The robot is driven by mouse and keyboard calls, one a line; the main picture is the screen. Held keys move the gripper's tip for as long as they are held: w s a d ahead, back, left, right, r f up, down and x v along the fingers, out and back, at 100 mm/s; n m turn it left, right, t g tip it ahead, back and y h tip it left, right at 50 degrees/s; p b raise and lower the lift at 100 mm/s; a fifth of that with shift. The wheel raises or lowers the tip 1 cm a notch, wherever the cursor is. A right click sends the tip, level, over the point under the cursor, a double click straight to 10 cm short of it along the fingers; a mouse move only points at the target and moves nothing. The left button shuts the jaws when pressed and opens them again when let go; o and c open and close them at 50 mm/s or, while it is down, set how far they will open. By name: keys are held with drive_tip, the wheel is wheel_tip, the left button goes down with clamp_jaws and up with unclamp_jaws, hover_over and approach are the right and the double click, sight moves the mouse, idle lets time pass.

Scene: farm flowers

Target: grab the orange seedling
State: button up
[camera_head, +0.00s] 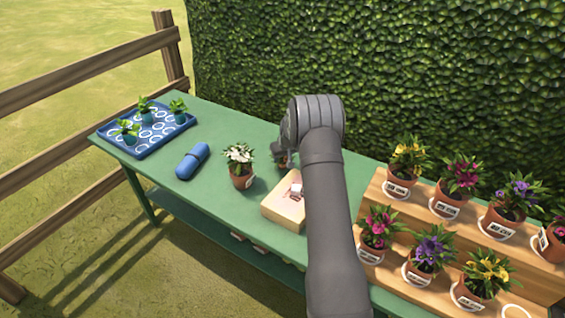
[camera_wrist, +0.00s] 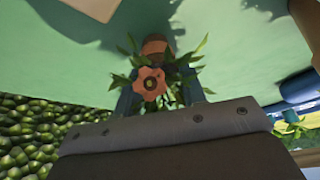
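The orange seedling (camera_wrist: 148,82) shows in the wrist view with an orange bloom, green leaves and a terracotta pot (camera_wrist: 155,47) on the green table. My gripper (camera_wrist: 158,92) has its two fingers apart, one on each side of the plant. The gap between them looks wider than the pot, and I see no clear contact; leaves cover part of the fingers. In the head view my gripper (camera_head: 279,148) is low over the table's back half, and my arm hides most of the seedling.
A white-flowered pot (camera_head: 239,166) and a wooden box (camera_head: 285,200) stand nearby. A blue tray (camera_head: 150,143) with seedlings and a blue rolled object (camera_head: 192,161) are at left. A wooden stepped stand (camera_head: 400,205) with several potted flowers is at right. A hedge rises behind.

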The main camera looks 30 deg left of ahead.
drive_tip(key=shift+c, duration=0.7)
drive_tip(key=shift+r, duration=0.1)
